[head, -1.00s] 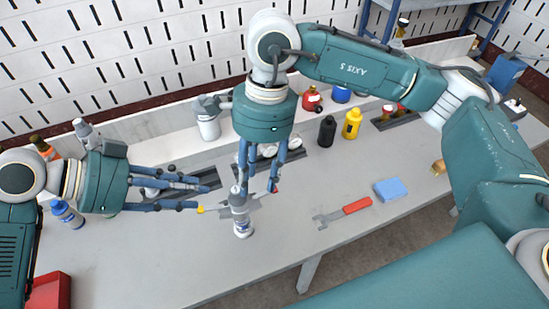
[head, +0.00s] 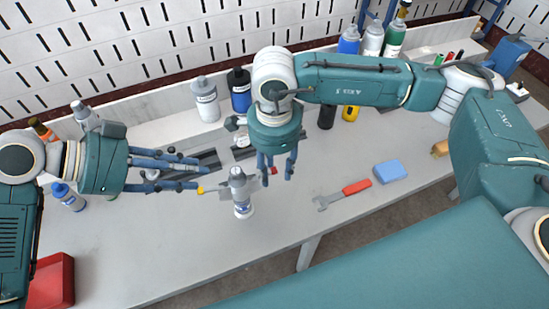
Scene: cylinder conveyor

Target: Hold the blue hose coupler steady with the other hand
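I cannot pick out a blue hose coupler with certainty. A white bottle with a blue label and a grey top (head: 243,208) stands upright on the grey bench between my grippers. My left gripper (head: 202,175) comes in from the left with its fingers spread, and its tips are just left of the bottle with a gap. My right gripper (head: 277,172) points down, just right of and behind the bottle's top. Its fingers are apart, and nothing is visibly held between them.
A red-handled wrench (head: 345,194) and a blue block (head: 391,170) lie on the bench (head: 300,215) to the right. A red bin (head: 50,282) is at the lower left. A white bottle (head: 206,100) and a blue bottle (head: 240,95) stand behind. The front middle of the bench is clear.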

